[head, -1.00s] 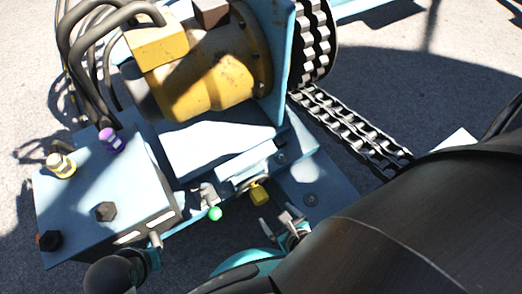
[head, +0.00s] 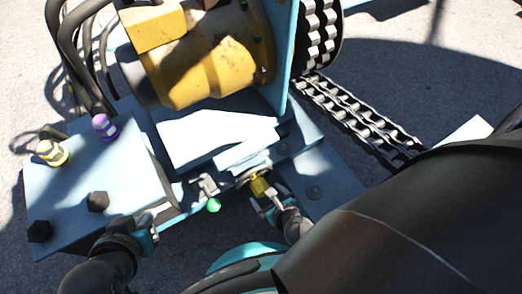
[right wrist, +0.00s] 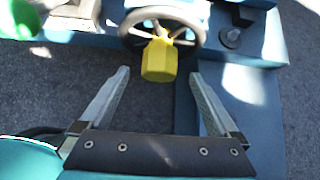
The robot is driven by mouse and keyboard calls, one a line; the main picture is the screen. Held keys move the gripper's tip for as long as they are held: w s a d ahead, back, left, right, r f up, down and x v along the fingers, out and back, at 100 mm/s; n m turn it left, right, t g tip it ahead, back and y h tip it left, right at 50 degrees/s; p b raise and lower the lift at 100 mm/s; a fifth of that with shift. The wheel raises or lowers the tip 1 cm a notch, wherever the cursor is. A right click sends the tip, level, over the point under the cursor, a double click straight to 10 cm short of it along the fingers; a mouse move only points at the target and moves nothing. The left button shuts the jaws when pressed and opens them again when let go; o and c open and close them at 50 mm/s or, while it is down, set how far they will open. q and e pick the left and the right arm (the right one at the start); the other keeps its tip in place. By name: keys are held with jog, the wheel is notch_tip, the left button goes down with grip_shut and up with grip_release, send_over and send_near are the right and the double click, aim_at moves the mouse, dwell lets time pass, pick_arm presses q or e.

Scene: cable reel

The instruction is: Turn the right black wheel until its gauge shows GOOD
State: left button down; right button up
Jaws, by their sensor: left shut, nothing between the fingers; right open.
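The right black wheel (right wrist: 190,21) is a dark spoked ring with a yellow knob (right wrist: 158,62) sticking out from it, seen at the top of the right wrist view. In the head view the yellow knob (head: 260,187) sits in front of the blue machine. My right gripper (right wrist: 163,82) is open, its fingers on either side of the knob and slightly short of it, not closed on it. It shows just below the knob in the head view (head: 268,208). My left gripper (head: 152,220) is shut and empty beside the blue box's front edge. No gauge reading is legible.
A green knob (head: 214,205) is just left of the yellow one. The blue box (head: 75,190) carries purple (head: 105,126) and yellow (head: 52,152) fittings. A yellow motor (head: 205,70) and a chain (head: 355,115) lie behind. My dark arm fills the lower right.

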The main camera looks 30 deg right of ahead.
aim_at(261, 188)
jog(key=b+x, duration=0.2)
jog(key=x, duration=0.1)
jog(key=shift+w+f, duration=0.2)
jog(key=shift+f, duration=0.1)
jog(key=shift+w+f+b, duration=0.35)
jog(key=shift+w+f, duration=0.1)
jog(key=shift+w, duration=0.05)
pick_arm(q)
jog(key=w+d+r+t+h, duration=0.1)
jog(key=w+d+t+h, duration=0.2)
jog(key=d+t, duration=0.3)
jog(key=shift+d+r+b, duration=0.2)
jog(key=shift+d+b, duration=0.1)
jog(key=shift+b, duration=0.05)
pick_arm(e)
jog(key=shift+w+f, duration=0.4)
jog(key=shift+c, duration=0.4)
grip_shut()
